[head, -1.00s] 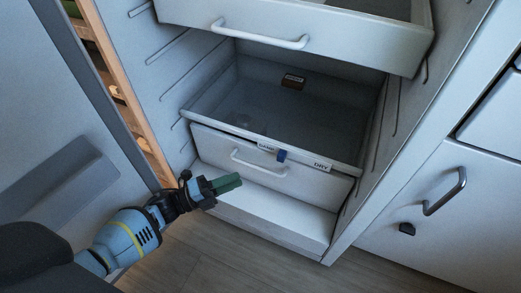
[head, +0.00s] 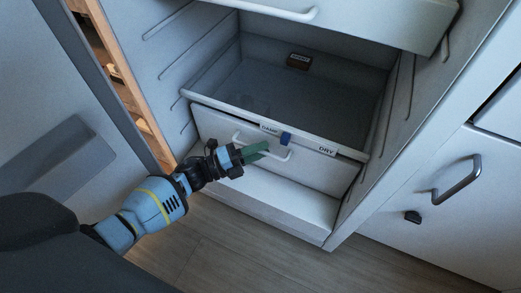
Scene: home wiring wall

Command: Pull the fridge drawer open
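The fridge drawer (head: 315,170) is a white lower drawer with a pale bar handle (head: 280,155) on its front. Its rim carries a blue slider (head: 286,139) between the labels DAMP and DRY. My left gripper (head: 263,151) has green fingers and is at the handle, overlapping its middle in the head view. The fingers look slightly apart, but I cannot tell whether the handle bar lies between them or behind them. My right gripper is not in view.
An upper drawer (head: 370,22) juts out above. A small dark block (head: 299,61) is at the back of the lower drawer. The open fridge door (head: 60,110) is on the left. A cabinet with a metal handle (head: 458,180) is on the right. Wooden floor (head: 240,255) lies in front.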

